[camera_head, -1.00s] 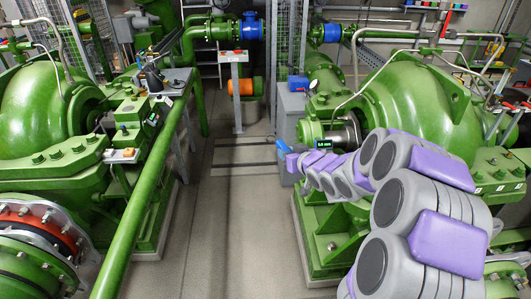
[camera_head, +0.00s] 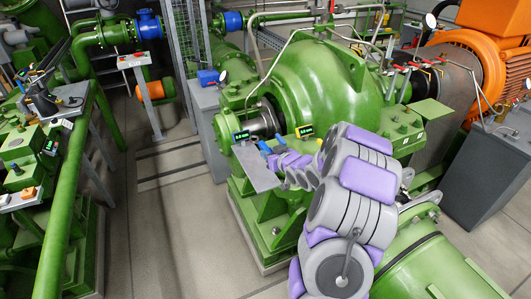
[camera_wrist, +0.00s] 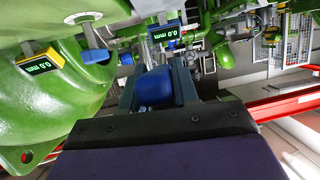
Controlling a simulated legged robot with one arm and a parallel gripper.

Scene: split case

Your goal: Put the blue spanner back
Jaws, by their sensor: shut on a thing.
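A blue piece (camera_wrist: 154,88), which I take to be the blue spanner, sits between the dark fingers of my gripper (camera_wrist: 157,86) in the wrist view. My gripper is shut on it. Only its rounded blue end shows clearly; the rest is hidden. In the camera_head view my grey and purple arm reaches to the shaft end of the green pump (camera_head: 320,90). Small blue parts (camera_head: 264,147) show at the arm's far end, too small to tell apart. Another blue piece (camera_wrist: 95,56) shows beside the yellow gauge in the wrist view.
Two gauges stand close by: one reads 0.0 mm (camera_wrist: 165,33), a yellow one reads 0.5 mm (camera_wrist: 40,62). A flat grey plate (camera_head: 255,170) is beside the arm's end. The floor aisle (camera_head: 170,215) to the left is clear. A green pipe (camera_head: 60,185) borders it.

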